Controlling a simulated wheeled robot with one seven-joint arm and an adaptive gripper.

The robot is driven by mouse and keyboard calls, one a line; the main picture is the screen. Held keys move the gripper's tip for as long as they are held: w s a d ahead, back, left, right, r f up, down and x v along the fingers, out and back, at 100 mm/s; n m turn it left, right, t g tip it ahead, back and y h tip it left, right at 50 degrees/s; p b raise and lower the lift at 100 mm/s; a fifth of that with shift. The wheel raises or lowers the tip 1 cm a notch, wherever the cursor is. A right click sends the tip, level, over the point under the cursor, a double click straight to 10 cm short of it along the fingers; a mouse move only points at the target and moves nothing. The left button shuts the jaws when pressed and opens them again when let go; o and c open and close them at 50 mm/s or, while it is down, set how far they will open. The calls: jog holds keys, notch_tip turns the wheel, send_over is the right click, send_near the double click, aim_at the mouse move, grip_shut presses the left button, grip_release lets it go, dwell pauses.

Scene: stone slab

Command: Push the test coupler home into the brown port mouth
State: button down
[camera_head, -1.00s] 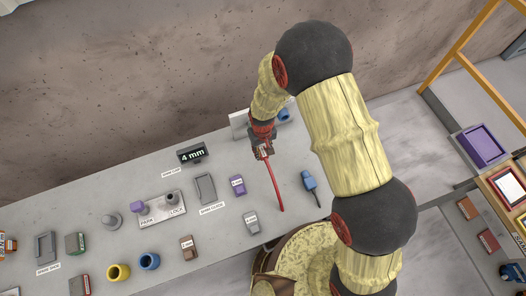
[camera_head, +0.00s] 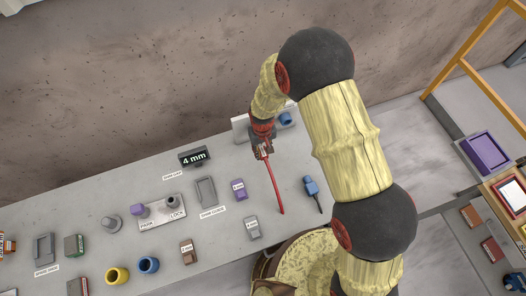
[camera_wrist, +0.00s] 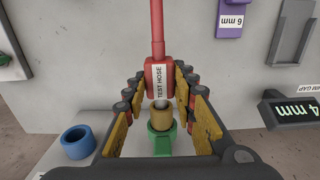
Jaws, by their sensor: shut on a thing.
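The test coupler (camera_wrist: 157,78) is a red block with a white TEST HOSE label, and a red hose runs from its far end. My gripper (camera_wrist: 158,88) is shut on it, with a yellow-padded finger on each side. The brown port mouth (camera_wrist: 161,118) is a short tan ring on a green base (camera_wrist: 160,140), just in front of the coupler. The coupler's pale tip meets the ring's opening; how deep it sits I cannot tell. In the head view my gripper (camera_head: 263,147) is at the back of the slab, with the red hose (camera_head: 275,186) trailing forward. The brown mouth is hidden there.
A blue port (camera_wrist: 78,141) stands to the left in the wrist view. A black 4 mm display (camera_wrist: 291,111) is at the right. In the head view, a blue plug (camera_head: 311,187) lies right of the hose, and purple and grey blocks sit to its left.

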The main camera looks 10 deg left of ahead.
aim_at(261, 148)
jog(key=shift+w+a, duration=0.3)
jog(key=shift+w, duration=0.2)
jog(key=c, duration=1.4)
grip_release()
jog(key=shift+r, duration=0.15)
notch_tip(261, 148, up, 12)
jog(key=shift+f, duration=0.15)
